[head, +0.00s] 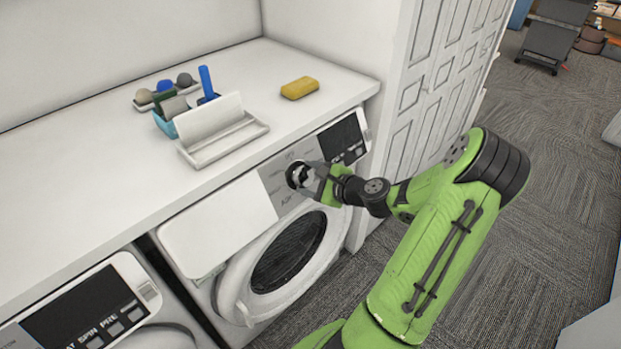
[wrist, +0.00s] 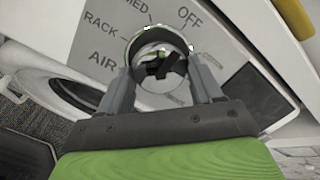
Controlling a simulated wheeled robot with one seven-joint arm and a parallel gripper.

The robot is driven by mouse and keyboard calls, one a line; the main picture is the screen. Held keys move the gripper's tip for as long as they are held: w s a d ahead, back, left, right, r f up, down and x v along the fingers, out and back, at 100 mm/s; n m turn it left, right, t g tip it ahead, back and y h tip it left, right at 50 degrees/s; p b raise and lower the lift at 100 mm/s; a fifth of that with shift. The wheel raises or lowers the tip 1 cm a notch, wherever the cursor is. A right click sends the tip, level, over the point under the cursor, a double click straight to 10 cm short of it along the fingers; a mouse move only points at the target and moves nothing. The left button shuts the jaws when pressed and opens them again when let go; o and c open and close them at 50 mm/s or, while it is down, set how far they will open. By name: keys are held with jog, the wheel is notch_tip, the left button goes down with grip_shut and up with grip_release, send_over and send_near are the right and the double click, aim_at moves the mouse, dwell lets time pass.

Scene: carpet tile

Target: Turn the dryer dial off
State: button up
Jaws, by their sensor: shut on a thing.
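The dryer (head: 262,208) stands under the white counter, with a grey control panel that shows OFF, MED, RACK and AIR in the wrist view (wrist: 190,50). The round, shiny dryer dial (head: 294,172) is in the middle of the panel, and it also shows in the wrist view (wrist: 160,38). My gripper (head: 306,179) is shut on the dial, one finger on each side of it, as the wrist view (wrist: 160,70) shows. OFF is printed up and to the right of the dial there. I cannot tell which label the dial points to.
The white counter (head: 90,190) above holds a yellow sponge (head: 299,88), a white tray (head: 222,138) and small bath items. A white panelled cabinet (head: 425,85) stands close on the right. Another machine (head: 95,305) is at lower left. Carpet (head: 560,170) is open on the right.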

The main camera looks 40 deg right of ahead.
jog(key=o, duration=1.1)
jog(key=shift+c, duration=0.2)
jog(key=a+p+v, duration=0.1)
jog(key=p+v, duration=0.2)
jog(key=v, duration=1.2)
jog(key=shift+s+d+r, duration=0.15)
jog(key=shift+s+d, duration=0.25)
jog(key=shift+d, duration=0.05)
